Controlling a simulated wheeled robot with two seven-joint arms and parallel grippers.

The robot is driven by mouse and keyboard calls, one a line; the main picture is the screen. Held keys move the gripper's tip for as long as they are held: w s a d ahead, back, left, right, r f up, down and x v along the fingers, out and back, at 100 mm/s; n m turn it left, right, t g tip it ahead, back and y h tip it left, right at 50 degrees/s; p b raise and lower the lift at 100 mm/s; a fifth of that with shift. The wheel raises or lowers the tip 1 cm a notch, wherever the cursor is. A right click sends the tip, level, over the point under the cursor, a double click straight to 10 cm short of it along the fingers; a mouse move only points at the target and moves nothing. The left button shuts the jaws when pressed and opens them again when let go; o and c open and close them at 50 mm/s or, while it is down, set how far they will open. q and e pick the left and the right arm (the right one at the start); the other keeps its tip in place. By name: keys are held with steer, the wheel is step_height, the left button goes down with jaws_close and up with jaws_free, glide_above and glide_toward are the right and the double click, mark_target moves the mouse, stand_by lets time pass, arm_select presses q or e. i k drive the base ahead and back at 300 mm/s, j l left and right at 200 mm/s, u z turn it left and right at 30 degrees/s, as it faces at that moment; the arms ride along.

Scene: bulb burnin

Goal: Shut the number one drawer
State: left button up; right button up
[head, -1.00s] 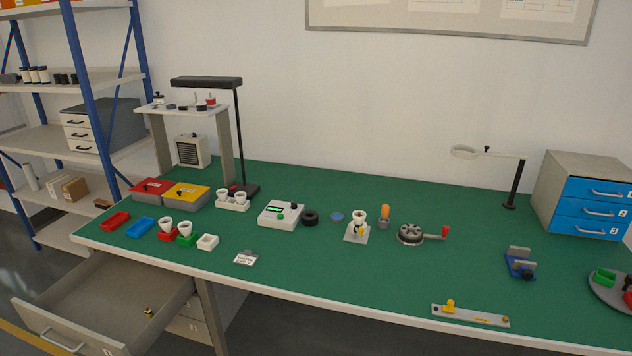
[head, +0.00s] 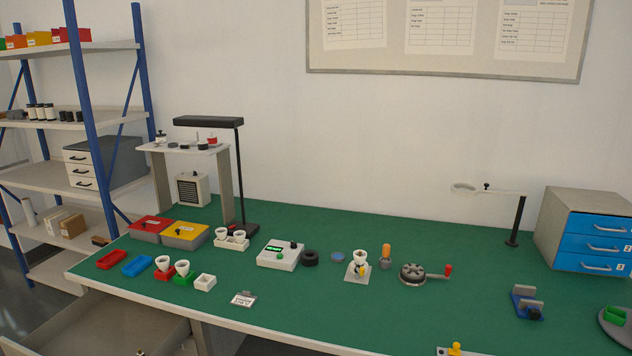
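A grey drawer (head: 75,322) under the left end of the bench stands open. Its front panel is cut off at the bottom edge of the head view, so its number cannot be read now. A small item (head: 141,352) lies inside it, at the picture's bottom edge. At the right, a grey cabinet (head: 566,213) on the bench has several blue drawers (head: 600,246) with numbered labels, and these look shut. Neither of my grippers shows in the view.
The green bench top (head: 330,305) holds red and blue trays, bulb cups in holders, a meter box (head: 279,254), a lamp and a crank device (head: 424,273). A shelf rack (head: 100,130) stands at the left. The front middle of the bench is mostly clear.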

mark_target(99, 322)
steer(key=u, duration=1.6)
